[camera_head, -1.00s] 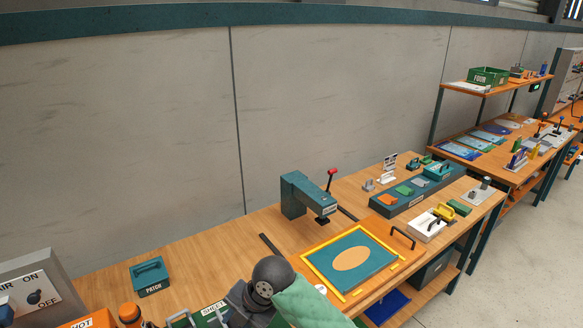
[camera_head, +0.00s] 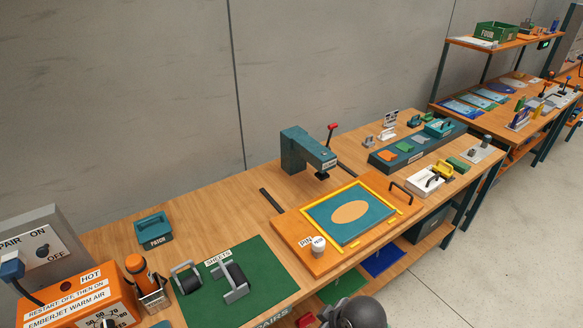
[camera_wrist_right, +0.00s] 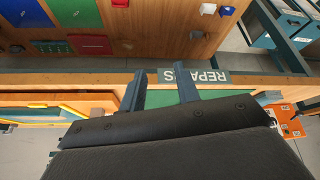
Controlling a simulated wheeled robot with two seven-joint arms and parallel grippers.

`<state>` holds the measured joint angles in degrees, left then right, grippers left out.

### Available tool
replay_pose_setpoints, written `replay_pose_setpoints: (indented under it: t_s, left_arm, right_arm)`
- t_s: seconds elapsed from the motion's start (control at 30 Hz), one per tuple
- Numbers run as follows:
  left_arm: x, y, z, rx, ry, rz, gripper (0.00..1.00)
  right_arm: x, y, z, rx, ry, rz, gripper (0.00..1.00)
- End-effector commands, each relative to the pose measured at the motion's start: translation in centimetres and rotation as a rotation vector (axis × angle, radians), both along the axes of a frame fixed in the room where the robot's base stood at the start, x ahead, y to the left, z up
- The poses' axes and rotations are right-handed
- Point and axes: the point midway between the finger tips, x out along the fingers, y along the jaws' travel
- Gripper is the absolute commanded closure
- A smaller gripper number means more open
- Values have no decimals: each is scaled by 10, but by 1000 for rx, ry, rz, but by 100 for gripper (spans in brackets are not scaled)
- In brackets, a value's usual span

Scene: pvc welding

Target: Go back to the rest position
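My right gripper (camera_wrist_right: 160,88) shows in the right wrist view with its two fingers apart and nothing between them. It is in front of the bench edge near the green panel marked REPAIRS. In the head view a dark rounded part of my own arm shows at the bottom edge, and the right gripper itself is out of that picture. My left gripper is not in view.
The workbench carries a green mat (camera_head: 262,278) with two grey-handled tools, an orange board (camera_head: 296,238) with a yellow-framed teal panel, a teal press (camera_head: 306,152), a PATCH box (camera_head: 153,230) and an orange heater unit (camera_head: 80,300). Open floor lies right.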

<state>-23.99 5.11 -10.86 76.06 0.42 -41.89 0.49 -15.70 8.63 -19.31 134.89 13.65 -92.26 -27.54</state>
Motion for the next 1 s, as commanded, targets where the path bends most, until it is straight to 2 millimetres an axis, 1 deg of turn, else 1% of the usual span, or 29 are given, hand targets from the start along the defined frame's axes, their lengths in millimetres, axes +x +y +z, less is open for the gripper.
replay_pose_setpoints:
  t_s: [0.03,0.1,0.2,0.4,0.6,0.87,0.9,1.0]
  left_arm:
    - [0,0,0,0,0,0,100]
    - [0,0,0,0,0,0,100]
    - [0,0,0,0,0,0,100]
    - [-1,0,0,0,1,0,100]
    - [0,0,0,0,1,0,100]
    - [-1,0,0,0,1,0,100]
    - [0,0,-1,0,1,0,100]
    - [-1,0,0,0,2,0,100]
  right_arm:
    - [-12,-15,-6,-3,27,-80,68]
    - [-25,-35,-12,-8,54,-195,68]
    - [-42,-60,-18,-17,84,-329,68]
    - [-66,-93,-24,-35,116,-506,68]
    - [-85,-117,-28,-51,135,-630,68]
    - [-105,-141,-29,-71,149,-754,68]
    - [-101,-139,-39,-71,151,-750,68]
    - [-96,-137,-56,-73,158,-747,68]
